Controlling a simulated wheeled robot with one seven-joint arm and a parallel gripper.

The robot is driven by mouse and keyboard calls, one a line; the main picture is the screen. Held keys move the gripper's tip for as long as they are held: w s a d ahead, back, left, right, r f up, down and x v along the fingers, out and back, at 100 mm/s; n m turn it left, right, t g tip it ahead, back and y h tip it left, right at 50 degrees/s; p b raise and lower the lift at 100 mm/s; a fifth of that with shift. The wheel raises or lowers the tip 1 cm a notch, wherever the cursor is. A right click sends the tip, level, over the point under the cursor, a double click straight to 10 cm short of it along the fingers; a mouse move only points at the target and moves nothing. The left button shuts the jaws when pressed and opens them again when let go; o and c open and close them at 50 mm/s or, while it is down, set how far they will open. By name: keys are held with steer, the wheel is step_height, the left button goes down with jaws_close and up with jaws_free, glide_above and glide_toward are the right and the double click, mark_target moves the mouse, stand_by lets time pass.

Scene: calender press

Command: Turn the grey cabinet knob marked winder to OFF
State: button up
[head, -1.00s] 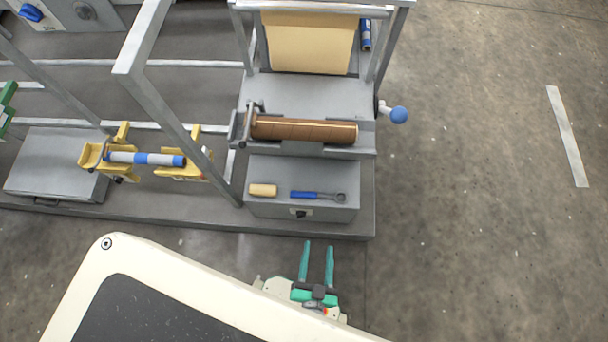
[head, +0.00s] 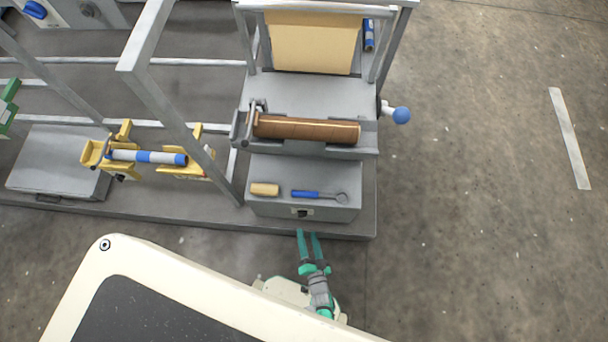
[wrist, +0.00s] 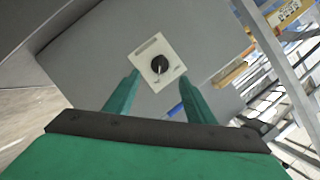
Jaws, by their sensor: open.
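The winder knob (wrist: 159,64) is a small dark knob on a white plate (wrist: 150,50), set on the face of a grey cabinet (wrist: 105,40). The plate's lettering is too small to read. In the head view the cabinet (head: 270,207) stands at the front of the machine, and the plate shows only as a small patch on its front. My gripper (head: 308,233) has green fingers, open and empty, in front of that cabinet. In the wrist view my gripper (wrist: 158,92) has the knob just beyond and between its fingertips, apart from both.
A wooden-handled block (head: 265,189) and a blue-handled wrench (head: 318,195) lie on the cabinet top. Above are a brown roll (head: 305,130) and a blue ball handle (head: 401,115). A yellow cradle (head: 95,153) holds a blue-and-white roller (head: 148,157). The floor at right is clear.

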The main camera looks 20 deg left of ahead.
mark_target(302, 214)
steer(key=x, duration=0.8)
steer(key=shift+s, duration=0.1)
steer(key=c, duration=1)
